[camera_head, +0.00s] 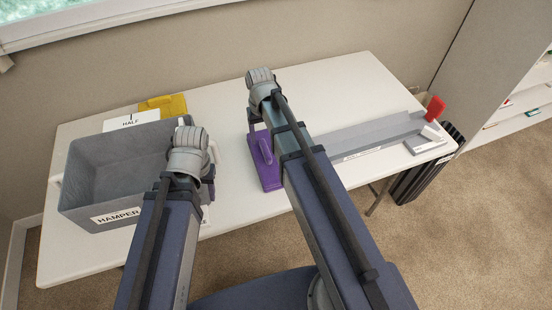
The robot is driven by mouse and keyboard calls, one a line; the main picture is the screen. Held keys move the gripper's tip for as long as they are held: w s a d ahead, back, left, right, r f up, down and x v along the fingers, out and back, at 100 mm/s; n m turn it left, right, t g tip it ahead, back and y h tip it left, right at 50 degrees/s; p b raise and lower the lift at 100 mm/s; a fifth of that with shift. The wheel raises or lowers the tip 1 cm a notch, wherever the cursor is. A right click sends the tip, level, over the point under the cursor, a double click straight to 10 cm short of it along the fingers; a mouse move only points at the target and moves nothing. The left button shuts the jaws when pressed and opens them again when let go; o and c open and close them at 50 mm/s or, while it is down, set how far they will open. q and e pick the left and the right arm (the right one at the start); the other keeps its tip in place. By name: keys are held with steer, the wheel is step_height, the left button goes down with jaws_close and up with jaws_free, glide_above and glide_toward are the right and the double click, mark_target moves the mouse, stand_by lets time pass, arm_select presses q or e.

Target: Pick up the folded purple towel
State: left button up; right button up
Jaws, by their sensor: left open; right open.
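The folded purple towel (269,176) lies flat on the white table, right of the grey bin. A raised purple strip stands up on its top. My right arm crosses over its right side and hides part of it. My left arm reaches up in front of the bin's right side. The grey joints of both arms show, but I cannot make out either gripper's fingers; they are hidden by the arms.
The grey bin labelled HAMPER (85,180) stands at the left. A folded yellow cloth (175,104) and a HALF sign (118,124) are behind it. A long grey tray (360,139), a white block (426,146) and a red item (435,108) are right. The table's back middle is clear.

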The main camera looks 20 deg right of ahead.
mark_target(265, 148)
steer(key=shift+s+d+f+b, duration=0.15)
steer(key=shift+f+b, duration=1.2)
steer(key=shift+s+d+f+b, duration=0.1)
steer(key=shift+s+f+b, duration=0.05)
steer(key=shift+f+b, duration=1.15)
steer(key=shift+r, duration=0.15)
steer(key=shift+c, duration=0.2)
jaws_close()
